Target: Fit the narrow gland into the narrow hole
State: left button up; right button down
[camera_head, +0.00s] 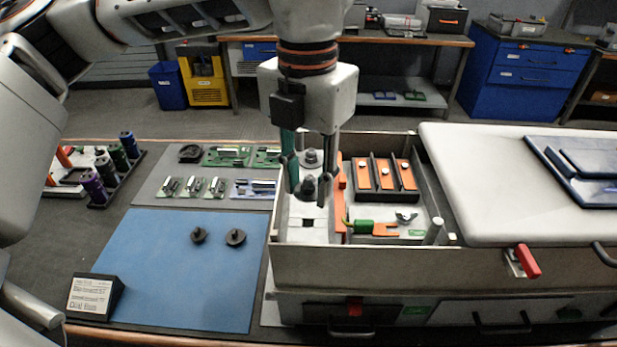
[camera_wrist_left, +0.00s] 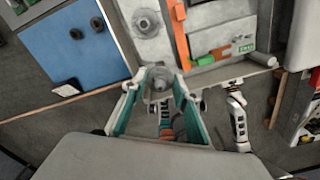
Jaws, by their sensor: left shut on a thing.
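My left gripper (camera_head: 310,190) points down over the pale plate (camera_head: 292,230) inside the open cabinet. It is shut on a dark round gland (camera_head: 308,187), which I take to be the narrow gland; it also shows between the teal-lined fingers in the left wrist view (camera_wrist_left: 158,82). The gland appears upright; whether it touches the plate cannot be told. A dark opening (camera_head: 308,222) shows in the plate in front of it. Another gland (camera_head: 311,158) sits on the plate behind, and shows in the left wrist view (camera_wrist_left: 146,22). My right gripper is not in view.
Two dark glands (camera_head: 198,235) (camera_head: 235,237) stand on the blue mat (camera_head: 150,270). An orange strip (camera_head: 341,195) and the cabinet walls (camera_head: 360,262) border the plate. Orange-faced modules (camera_head: 381,172) and a green-orange connector (camera_head: 370,227) lie to the right. A small sign (camera_head: 95,296) stands front left.

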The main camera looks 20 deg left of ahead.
aim_at(308, 212)
pick_arm(q)
jog(key=shift+s+f, duration=0.1)
jog(key=shift+f, duration=0.1)
jog(key=shift+f+b, duration=0.45)
jog(key=shift+f, duration=0.1)
jog(key=shift+f+b, duration=0.6)
jog(key=shift+f, duration=0.35)
jog(key=shift+f+b, duration=0.45)
jog(key=shift+f, duration=0.45)
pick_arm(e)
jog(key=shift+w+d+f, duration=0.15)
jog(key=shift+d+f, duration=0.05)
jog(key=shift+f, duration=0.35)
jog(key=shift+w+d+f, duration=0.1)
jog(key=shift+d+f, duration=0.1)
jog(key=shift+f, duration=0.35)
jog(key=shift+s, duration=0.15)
pick_arm(q)
jog(key=shift+f, duration=0.55)
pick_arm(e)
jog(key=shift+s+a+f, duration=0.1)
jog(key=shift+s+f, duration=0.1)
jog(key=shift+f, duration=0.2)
pick_arm(q)
jog(key=o, duration=0.9)
